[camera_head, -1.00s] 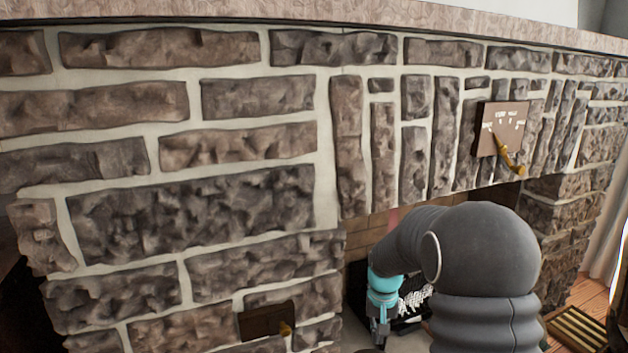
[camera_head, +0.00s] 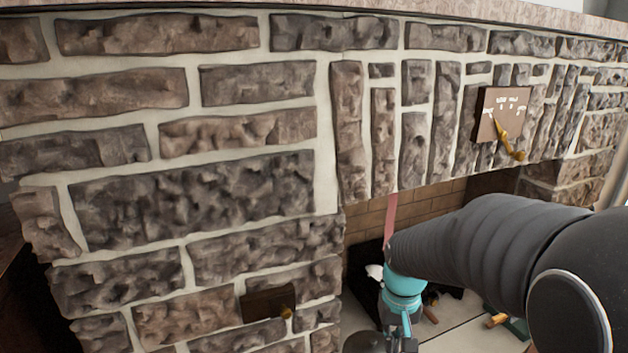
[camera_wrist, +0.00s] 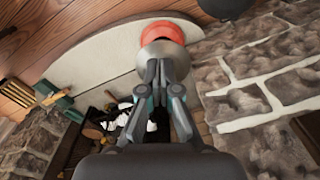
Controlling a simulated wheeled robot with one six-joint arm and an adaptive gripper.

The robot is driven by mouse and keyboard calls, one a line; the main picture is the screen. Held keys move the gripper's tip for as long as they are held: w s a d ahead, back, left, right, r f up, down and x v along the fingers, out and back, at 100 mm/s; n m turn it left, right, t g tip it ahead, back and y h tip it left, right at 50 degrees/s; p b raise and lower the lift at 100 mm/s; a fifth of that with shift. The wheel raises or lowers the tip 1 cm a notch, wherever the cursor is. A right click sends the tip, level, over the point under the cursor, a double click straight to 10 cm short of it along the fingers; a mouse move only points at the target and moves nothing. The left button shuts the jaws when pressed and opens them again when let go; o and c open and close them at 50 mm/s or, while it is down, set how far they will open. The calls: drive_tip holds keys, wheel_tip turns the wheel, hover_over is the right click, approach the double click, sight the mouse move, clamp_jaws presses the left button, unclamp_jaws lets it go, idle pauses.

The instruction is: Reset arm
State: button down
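My gripper (camera_head: 398,345) hangs low in front of the fireplace opening, below its turquoise wrist band. In the wrist view my gripper's fingers (camera_wrist: 160,68) lean in close together at the tips. A rounded object with a red end (camera_wrist: 167,33) and a grey body lies right at or beyond the tips. I cannot tell whether the fingers touch or hold it. A dark grey rounded thing (camera_head: 372,343) shows beside the gripper at the bottom of the head view. My dark grey arm reaches in from the lower right.
A stone fireplace wall (camera_head: 190,210) fills most of the head view. A small plaque (camera_head: 500,112) with a brass lever is on it, and a dark box (camera_head: 267,304) with a brass knob sits lower. Dark items and a green block (camera_wrist: 62,104) lie near the hearth.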

drive_tip(key=s+r+t+p, duration=0.3)
drive_tip(key=s+r+t, duration=0.2)
drive_tip(key=s+r, duration=1)
drive_tip(key=shift+s+r+p, duration=0.2)
drive_tip(key=shift+r+p, duration=0.1)
drive_tip(key=shift+r, duration=0.2)
